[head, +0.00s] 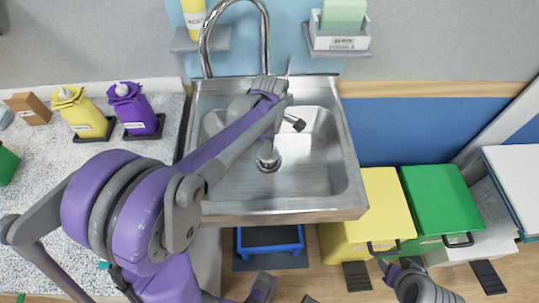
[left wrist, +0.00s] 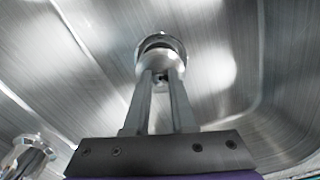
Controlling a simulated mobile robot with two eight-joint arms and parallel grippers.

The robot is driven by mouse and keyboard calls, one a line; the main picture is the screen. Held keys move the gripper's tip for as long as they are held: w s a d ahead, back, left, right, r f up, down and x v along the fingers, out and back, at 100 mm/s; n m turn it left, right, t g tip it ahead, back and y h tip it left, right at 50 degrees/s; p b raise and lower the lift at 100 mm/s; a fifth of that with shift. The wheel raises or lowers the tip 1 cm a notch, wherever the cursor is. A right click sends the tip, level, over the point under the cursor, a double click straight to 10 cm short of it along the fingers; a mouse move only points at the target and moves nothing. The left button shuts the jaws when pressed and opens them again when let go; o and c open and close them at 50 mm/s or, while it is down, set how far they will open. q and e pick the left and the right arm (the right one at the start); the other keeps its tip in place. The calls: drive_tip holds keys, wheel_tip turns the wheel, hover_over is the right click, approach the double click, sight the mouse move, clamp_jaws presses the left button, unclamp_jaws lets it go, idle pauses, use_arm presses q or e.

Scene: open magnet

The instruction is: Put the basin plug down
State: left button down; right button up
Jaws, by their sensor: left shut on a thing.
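The metal basin plug (head: 268,159) is at the end of my left gripper (head: 268,148), low inside the steel sink basin (head: 325,160). In the left wrist view the two fingers (left wrist: 163,78) are shut on the plug (left wrist: 160,60), which is silver and round. A round metal drain ring (left wrist: 176,40) shows just behind the plug. I cannot tell whether the plug touches the drain. My left forearm hides part of the basin's left side.
A curved chrome tap (head: 265,30) stands at the sink's back. A yellow bottle (head: 82,112) and a purple bottle (head: 136,110) stand on the left counter. Yellow (head: 365,215) and green (head: 440,205) bins stand right of the sink. The basin's right side is clear.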

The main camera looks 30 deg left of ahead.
use_arm(q)
drive_tip(key=shift+f, duration=2.1)
drive_tip(key=shift+f+b, duration=0.25)
drive_tip(key=shift+b, duration=0.1)
drive_tip(key=c, duration=0.7)
unclamp_jaws()
drive_tip(key=shift+r, duration=0.1)
drive_tip(key=shift+c, duration=0.2)
drive_tip(key=shift+r, duration=0.45)
wheel_tip(320, 180, up, 12)
drive_tip(key=shift+f+p, duration=0.25)
drive_tip(key=shift+p, duration=0.55)
